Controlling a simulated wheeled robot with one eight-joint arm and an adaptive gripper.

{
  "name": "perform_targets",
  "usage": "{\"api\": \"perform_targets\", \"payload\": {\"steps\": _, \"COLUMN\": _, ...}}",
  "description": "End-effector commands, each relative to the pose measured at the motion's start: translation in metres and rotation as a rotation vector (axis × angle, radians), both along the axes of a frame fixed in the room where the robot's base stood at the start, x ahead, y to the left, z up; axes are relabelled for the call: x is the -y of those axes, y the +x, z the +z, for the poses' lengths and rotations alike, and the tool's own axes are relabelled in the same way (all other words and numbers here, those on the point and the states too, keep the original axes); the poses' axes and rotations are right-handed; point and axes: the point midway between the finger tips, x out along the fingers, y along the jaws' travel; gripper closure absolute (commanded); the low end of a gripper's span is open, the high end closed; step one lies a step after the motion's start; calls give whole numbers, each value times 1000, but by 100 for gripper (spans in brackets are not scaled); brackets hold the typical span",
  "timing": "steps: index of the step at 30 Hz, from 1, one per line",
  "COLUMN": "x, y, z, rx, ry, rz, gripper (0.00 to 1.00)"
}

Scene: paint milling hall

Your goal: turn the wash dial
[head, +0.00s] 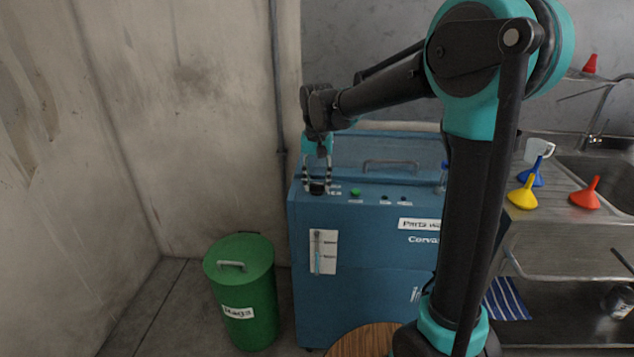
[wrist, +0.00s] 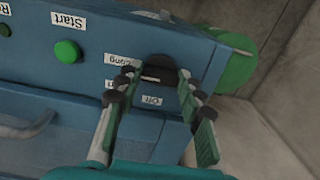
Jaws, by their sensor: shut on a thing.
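The wash dial (wrist: 163,66) is a black knob with a pale pointer line on the sloped top panel of the blue parts washer (head: 345,290). In the wrist view, labels reading "Long" (wrist: 122,59) and "Off" (wrist: 152,101) sit around it, and another label is mostly hidden by a finger. My gripper (wrist: 157,78) has one finger on each side of the dial and is shut on it. In the head view, my gripper (head: 317,184) reaches down onto the dial (head: 317,189) at the panel's left end.
A green lidded bin (head: 240,300) stands left of the washer by the concrete wall. A sink counter at right holds yellow (head: 522,192), blue and red funnels.

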Motion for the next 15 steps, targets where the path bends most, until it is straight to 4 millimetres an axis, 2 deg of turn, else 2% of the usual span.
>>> {"api": "perform_targets", "payload": {"steps": 15, "x": 0, "y": 1, "z": 0, "rx": 1, "ry": 0, "rz": -37, "gripper": 91}}
